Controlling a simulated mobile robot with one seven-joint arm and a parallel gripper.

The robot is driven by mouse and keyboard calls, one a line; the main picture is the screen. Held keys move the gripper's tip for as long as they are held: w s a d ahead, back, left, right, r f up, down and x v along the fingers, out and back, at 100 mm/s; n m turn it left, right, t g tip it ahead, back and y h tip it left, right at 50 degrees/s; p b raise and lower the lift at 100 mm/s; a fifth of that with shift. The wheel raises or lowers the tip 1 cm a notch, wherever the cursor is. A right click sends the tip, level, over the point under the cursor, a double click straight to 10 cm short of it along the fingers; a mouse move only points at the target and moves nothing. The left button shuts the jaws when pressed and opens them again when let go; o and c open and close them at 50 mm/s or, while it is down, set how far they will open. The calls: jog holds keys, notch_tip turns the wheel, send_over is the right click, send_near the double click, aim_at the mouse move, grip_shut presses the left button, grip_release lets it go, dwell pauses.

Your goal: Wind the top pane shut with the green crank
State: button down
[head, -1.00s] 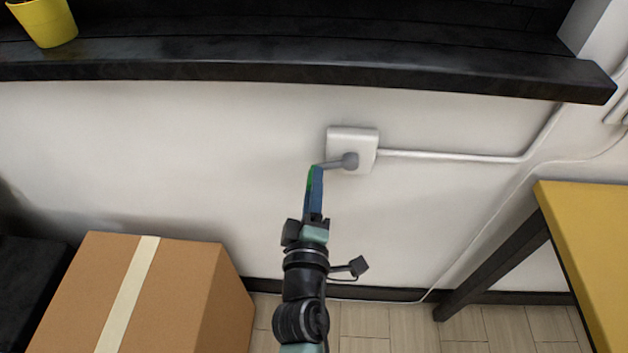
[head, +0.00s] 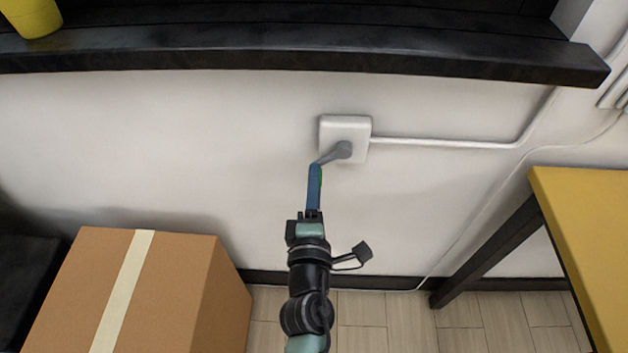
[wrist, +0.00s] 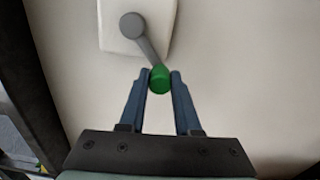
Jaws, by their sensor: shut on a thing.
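The crank has a grey hub and arm (head: 343,150) on a white wall box (head: 361,127), and a green knob (wrist: 160,79) at the arm's end. In the wrist view the grey crank arm (wrist: 146,45) runs from the hub down to the knob. My gripper (wrist: 160,78) is shut on the green knob, with one blue finger on each side of it. In the head view my gripper (head: 315,172) hides most of the knob, and the crank arm points down and left from the hub. The top pane is not in view.
A black sill (head: 270,58) juts out above the crank, with a yellow pot (head: 32,18) on it. A cardboard box (head: 175,280) stands at lower left and a yellow table (head: 580,230) at right. A white conduit (head: 450,143) runs right from the wall box.

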jog(key=shift+f, duration=0.1)
jog(key=c, duration=0.6)
grip_release()
jog(key=s+b, duration=0.2)
jog(key=s, duration=1.1)
jog(key=shift+b, duration=0.35)
